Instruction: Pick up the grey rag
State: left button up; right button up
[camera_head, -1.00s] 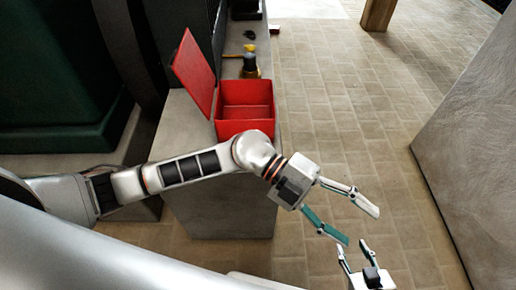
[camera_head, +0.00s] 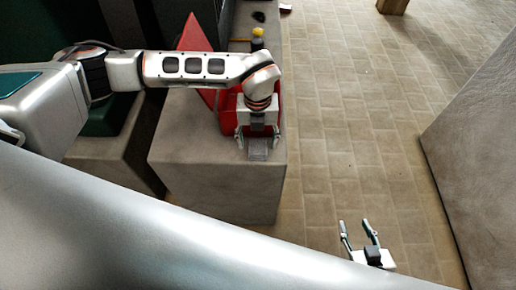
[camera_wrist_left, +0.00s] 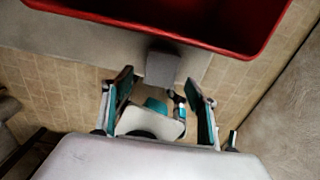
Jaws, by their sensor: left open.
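A small grey piece, which looks like the grey rag (camera_head: 257,155), lies at the front edge of the grey block, in front of the red box. In the left wrist view the rag (camera_wrist_left: 162,69) sits at the block's edge, just beyond the fingers. My left gripper (camera_head: 258,147) is over the rag, its fingers apart on either side of it in the picture. In the left wrist view the left gripper (camera_wrist_left: 159,80) is open with nothing clasped. Contact cannot be told. My right gripper (camera_head: 354,222) is open and empty at the lower right.
The open red box (camera_head: 228,102) with its raised lid (camera_head: 196,60) stands on the grey block (camera_head: 215,185) behind my left gripper. A yellow-topped bottle (camera_head: 257,40) stands farther back. A large grey slab (camera_head: 480,165) is at the right.

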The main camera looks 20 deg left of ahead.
aim_at(258, 149)
pick_arm(q)
jog(key=shift+d+f, duration=0.1)
jog(key=shift+f, duration=2.2)
jog(key=c, duration=1.2)
jog(key=shift+r, duration=0.1)
notch_tip(258, 149, up, 20)
jog(key=shift+o, duration=1.2)
jog(key=shift+c, duration=0.6)
